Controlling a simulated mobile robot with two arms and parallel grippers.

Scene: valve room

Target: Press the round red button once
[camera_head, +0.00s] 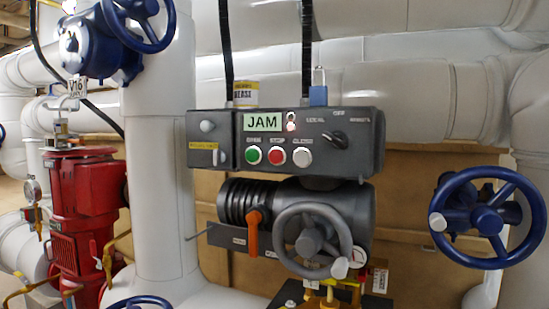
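The round red button (276,156) is on the front of a dark grey control box (350,150) in the middle of the head view. It sits between a round green button (253,155) on its left and a round white button (302,157) on its right. The label above the red button appears to read STOP. A lit green display (263,123) above the buttons reads JAM. Neither of my grippers is in view.
Below the box are a grey handwheel (311,241) and an orange lever (253,234). A blue handwheel (488,218) stands out at right. A white vertical pipe (160,180) and a red pump (86,200) are at left. The space before the buttons looks clear.

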